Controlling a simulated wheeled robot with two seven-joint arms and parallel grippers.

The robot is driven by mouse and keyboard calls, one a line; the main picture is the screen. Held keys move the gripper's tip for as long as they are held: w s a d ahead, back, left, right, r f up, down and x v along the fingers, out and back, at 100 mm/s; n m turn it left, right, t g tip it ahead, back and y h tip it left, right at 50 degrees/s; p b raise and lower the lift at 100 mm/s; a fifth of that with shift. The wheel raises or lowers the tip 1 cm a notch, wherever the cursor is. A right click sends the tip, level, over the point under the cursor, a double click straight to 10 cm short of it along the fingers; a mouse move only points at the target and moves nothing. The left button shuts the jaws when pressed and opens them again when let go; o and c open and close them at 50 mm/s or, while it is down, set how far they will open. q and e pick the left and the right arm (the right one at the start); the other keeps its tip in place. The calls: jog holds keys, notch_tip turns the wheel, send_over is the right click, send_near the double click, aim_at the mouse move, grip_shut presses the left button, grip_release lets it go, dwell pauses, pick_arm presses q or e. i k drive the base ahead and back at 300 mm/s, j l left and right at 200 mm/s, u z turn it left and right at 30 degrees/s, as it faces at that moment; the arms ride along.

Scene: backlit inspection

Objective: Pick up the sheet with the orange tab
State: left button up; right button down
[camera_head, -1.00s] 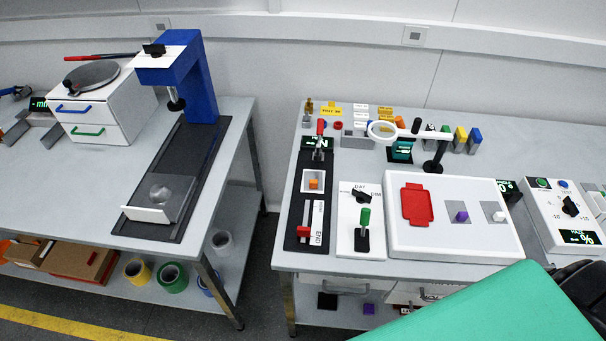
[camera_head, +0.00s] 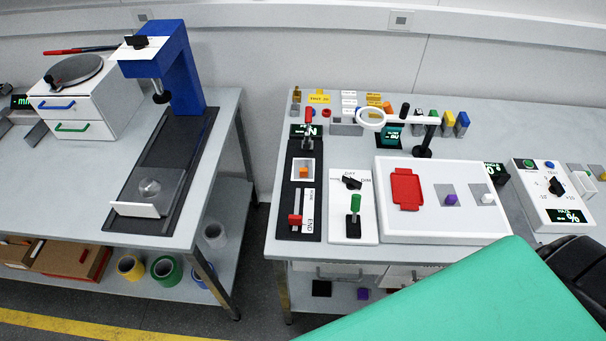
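A small orange block (camera_head: 303,172) sits on a pale square in the black fixture at the left end of the right-hand table; I cannot tell if this is the tab of a sheet. On the white light panel (camera_head: 400,228) lie a grey sheet with a purple tab (camera_head: 451,199), a grey sheet with a white tab (camera_head: 488,199) and a red frame-like plate (camera_head: 405,189). Neither of my grippers is in view.
A ring magnifier (camera_head: 371,116) reaches over the back. Small coloured blocks line the rear. A gap separates this table from the left one with a blue stand (camera_head: 182,70).

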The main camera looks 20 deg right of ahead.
aim_at(303, 168)
jog(key=z, duration=0.65)
jog(key=k+j+z, duration=0.1)
jog(key=j+z, duration=0.15)
jog(key=z, duration=0.15)
jog(key=k+j+z, duration=0.15)
jog(key=z, duration=0.3)
jog(key=k+j+z, duration=0.2)
jog(key=z, duration=0.2)
